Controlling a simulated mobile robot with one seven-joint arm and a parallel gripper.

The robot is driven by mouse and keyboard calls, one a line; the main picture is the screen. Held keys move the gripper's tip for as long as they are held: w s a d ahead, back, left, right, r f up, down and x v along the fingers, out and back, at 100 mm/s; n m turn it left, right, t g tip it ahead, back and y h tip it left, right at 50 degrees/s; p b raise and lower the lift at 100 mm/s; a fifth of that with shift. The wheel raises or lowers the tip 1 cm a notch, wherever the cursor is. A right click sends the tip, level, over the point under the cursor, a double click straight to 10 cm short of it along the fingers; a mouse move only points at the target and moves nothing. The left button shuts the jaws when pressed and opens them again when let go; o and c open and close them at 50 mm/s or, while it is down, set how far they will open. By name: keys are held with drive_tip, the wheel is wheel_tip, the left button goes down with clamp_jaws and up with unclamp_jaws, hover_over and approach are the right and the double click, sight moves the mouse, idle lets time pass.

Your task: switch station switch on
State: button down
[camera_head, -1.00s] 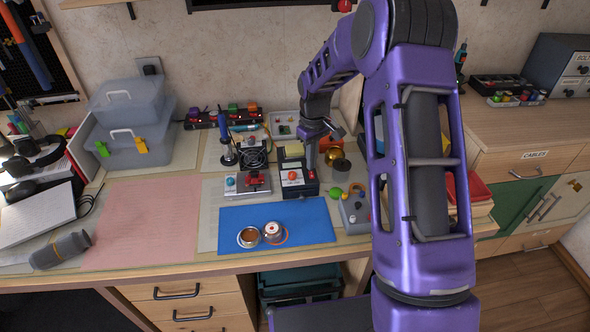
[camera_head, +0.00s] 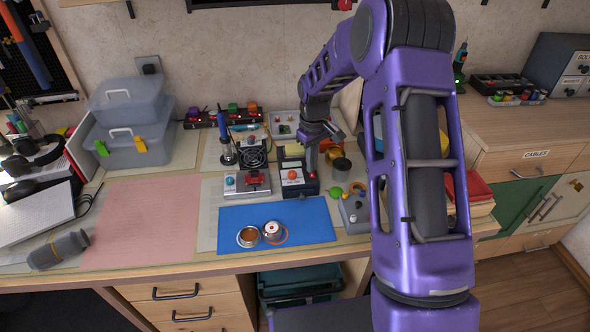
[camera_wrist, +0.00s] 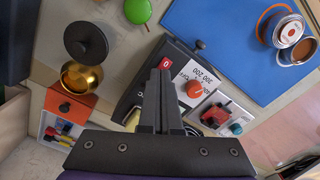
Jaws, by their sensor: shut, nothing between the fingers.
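The station (camera_head: 297,187) is a dark box with a white label and a round orange-red knob on its sloped face, at the middle of the bench. In the wrist view the station (camera_wrist: 138,92) shows the orange knob (camera_wrist: 194,89), the numbers 200 and 300 on the label, and a small red mark with a white 0. My gripper (camera_head: 312,170) is shut and empty, pointing down at the right side of the station. In the wrist view its fingertips (camera_wrist: 160,70) are just beside the red mark and hide the switch area. Contact cannot be told.
A grey device (camera_head: 247,184) with teal and red controls stands just left. A blue mat (camera_head: 310,232) with two small tins lies in front. A gold jar (camera_wrist: 82,78) and green and orange round pieces are close on the other side. The pink mat (camera_head: 150,225) is clear.

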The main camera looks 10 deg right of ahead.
drive_tip(key=shift+f, duration=0.35)
drive_tip(key=shift+r, duration=0.1)
drive_tip(key=shift+r+p, duration=2.2)
drive_tip(key=shift+r, duration=1.25)
